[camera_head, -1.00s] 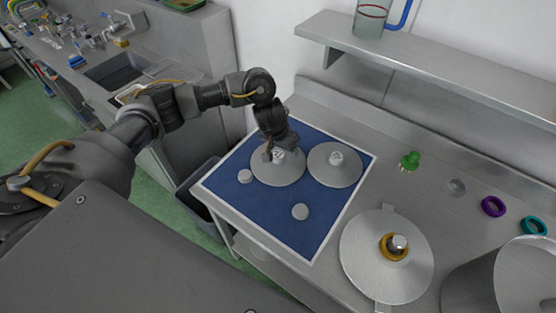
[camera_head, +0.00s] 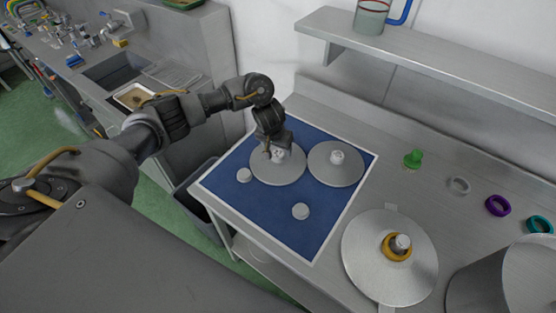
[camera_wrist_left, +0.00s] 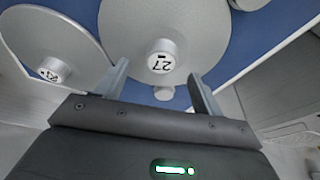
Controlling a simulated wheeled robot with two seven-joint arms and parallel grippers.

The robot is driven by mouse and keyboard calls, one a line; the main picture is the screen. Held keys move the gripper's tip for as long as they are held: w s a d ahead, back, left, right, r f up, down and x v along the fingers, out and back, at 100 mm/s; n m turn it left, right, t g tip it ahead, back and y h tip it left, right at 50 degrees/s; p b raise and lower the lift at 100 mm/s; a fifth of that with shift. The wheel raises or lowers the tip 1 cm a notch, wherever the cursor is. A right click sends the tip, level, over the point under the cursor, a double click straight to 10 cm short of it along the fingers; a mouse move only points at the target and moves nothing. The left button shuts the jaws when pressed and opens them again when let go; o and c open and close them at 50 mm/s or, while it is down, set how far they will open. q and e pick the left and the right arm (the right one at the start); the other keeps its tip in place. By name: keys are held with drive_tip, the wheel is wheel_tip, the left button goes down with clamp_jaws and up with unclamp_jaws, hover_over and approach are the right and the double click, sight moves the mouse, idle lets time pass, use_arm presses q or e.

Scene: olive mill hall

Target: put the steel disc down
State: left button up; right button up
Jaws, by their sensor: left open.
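A steel disc (camera_head: 277,175) with a raised hub lies flat on the blue mat (camera_head: 262,210), at its far left part. In the left wrist view the same disc (camera_wrist_left: 190,25) has the hub (camera_wrist_left: 161,58) marked 27. My left gripper (camera_head: 274,152) is over this hub. In the wrist view its fingers (camera_wrist_left: 160,85) stand apart on either side of the hub, with gaps visible. A second disc (camera_head: 335,172) lies to the right on the mat; its hub (camera_wrist_left: 54,70) also carries a number. My right gripper is not in view.
Two small round pieces (camera_head: 244,175) (camera_head: 300,211) lie on the mat. A shelf (camera_head: 450,70) overhangs the back.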

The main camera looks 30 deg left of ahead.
sight(278, 153)
use_arm(q)
drive_tip(key=x, duration=0.4)
drive_tip(key=shift+w+a+f, duration=0.1)
drive_tip(key=shift+a+f, duration=0.05)
drive_tip(key=shift+f, duration=0.1)
drive_tip(key=shift+c, duration=1.3)
drive_tip(key=shift+r, duration=0.1)
drive_tip(key=c, duration=1.2)
drive_tip(key=shift+r, duration=0.55)
drive_tip(key=v, duration=0.4)
drive_tip(key=shift+d, duration=0.35)
drive_tip(key=s+d+r+p, duration=0.1)
drive_tip(key=s+r, duration=0.1)
drive_tip(key=s, duration=0.1)
drive_tip(key=s+d+r+p, duration=0.2)
drive_tip(key=s+r, duration=0.1)
drive_tip(key=s, duration=0.1)
drive_tip(key=s+d+r+p, duration=0.1)
drive_tip(key=s+d+r, duration=0.1)
drive_tip(key=s+r, duration=0.1)
drive_tip(key=shift+s+d+p, duration=0.25)
drive_tip(key=shift+s+p, duration=0.1)
drive_tip(key=shift+s, duration=0.4)
